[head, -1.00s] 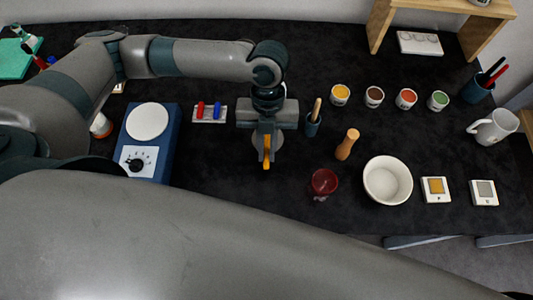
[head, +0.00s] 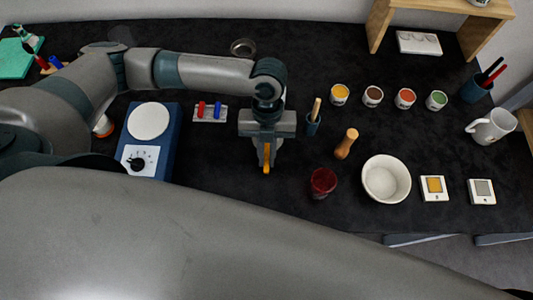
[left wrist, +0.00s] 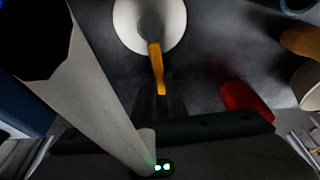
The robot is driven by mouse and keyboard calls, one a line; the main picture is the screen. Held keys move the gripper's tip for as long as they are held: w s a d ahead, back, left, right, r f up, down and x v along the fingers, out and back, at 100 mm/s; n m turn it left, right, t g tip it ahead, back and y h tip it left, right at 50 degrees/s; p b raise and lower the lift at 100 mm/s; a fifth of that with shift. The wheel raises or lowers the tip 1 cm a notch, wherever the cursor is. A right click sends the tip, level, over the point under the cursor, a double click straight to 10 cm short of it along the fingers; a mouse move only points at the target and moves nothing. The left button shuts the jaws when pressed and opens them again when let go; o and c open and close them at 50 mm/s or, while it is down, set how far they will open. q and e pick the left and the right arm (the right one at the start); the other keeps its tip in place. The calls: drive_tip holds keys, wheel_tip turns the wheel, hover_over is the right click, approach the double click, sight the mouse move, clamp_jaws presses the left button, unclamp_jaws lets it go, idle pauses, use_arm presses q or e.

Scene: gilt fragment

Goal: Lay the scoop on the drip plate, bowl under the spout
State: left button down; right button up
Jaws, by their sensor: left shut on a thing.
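My left gripper (head: 267,160) points down over the middle of the table, shut on the orange handle of the scoop (head: 267,167). In the left wrist view the orange handle (left wrist: 158,70) runs up from the fingers to a dark grey round part, which seems to be the scoop's bowl (left wrist: 150,27). A pale round disc (left wrist: 126,22), perhaps the drip plate, shows around that part. I cannot tell whether they touch. In the head view the hand mostly hides this area. I cannot make out a spout. My right gripper is not in view.
A blue appliance with a white disc (head: 149,121) stands to the left.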

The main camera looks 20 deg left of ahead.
sight(267, 148)
use_arm(q)
drive_tip(key=c, duration=1.8)
unclamp_jaws()
drive_tip(key=shift+f, duration=0.1)
drive_tip(key=shift+r, duration=0.35)
drive_tip(key=shift+w+r, duration=0.1)
drive_tip(key=shift+r, duration=0.1)
drive_tip(key=b+v, duration=0.3)
drive_tip(key=v, duration=0.8)
drive_tip(key=shift+r+b, duration=0.3)
drive_tip(key=shift+r, duration=0.05)
drive_tip(key=shift+w, duration=0.15)
